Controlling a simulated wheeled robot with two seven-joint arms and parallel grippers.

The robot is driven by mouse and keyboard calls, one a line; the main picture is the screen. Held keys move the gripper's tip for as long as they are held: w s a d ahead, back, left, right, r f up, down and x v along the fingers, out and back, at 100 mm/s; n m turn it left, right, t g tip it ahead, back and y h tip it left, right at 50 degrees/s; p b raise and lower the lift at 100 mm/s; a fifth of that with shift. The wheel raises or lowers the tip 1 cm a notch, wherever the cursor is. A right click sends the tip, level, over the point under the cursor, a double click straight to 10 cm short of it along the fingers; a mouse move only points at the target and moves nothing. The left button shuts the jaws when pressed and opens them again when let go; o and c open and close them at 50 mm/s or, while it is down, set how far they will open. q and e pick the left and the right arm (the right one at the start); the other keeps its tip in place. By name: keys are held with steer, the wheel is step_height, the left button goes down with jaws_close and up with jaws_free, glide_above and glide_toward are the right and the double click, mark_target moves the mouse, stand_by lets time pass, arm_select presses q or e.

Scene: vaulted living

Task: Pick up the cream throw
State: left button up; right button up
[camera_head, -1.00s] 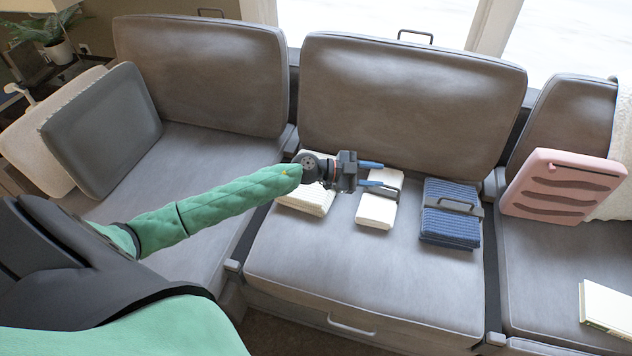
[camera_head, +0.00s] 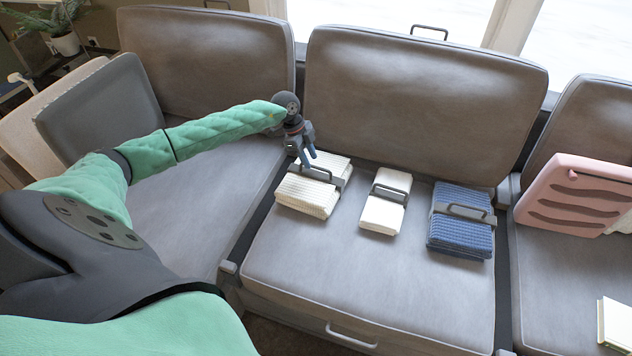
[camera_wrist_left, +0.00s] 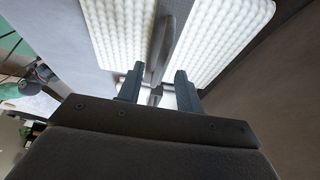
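The cream throw (camera_head: 308,193) is a folded, ribbed bundle with a dark band and a dark handle (camera_head: 318,173). It lies on the left side of the middle sofa seat. My left gripper (camera_head: 309,158) points down just above the handle, with its two fingers apart. In the left wrist view the throw (camera_wrist_left: 210,40) shows on both sides of the handle (camera_wrist_left: 163,45), which lines up between the open fingertips (camera_wrist_left: 158,76). I cannot tell whether the fingers touch it. My right gripper is not in view.
A smaller white folded bundle (camera_head: 383,213) and a blue folded bundle (camera_head: 460,235), both with handles, lie to the right on the same seat. A pink case (camera_head: 573,195) leans on the right seat near a book (camera_head: 615,322). The sofa back (camera_head: 420,100) rises behind the throw.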

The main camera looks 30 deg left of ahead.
mark_target(316, 167)
arm_select(q)
steer(key=x, duration=0.4)
steer(key=shift+w+d+r, duration=0.1)
steer(key=shift+d+r, duration=0.05)
steer(key=shift+d, duration=0.2)
steer(key=shift+d+f, duration=0.15)
steer(key=shift+f, duration=0.35)
jaws_close()
stand_by(0.7)
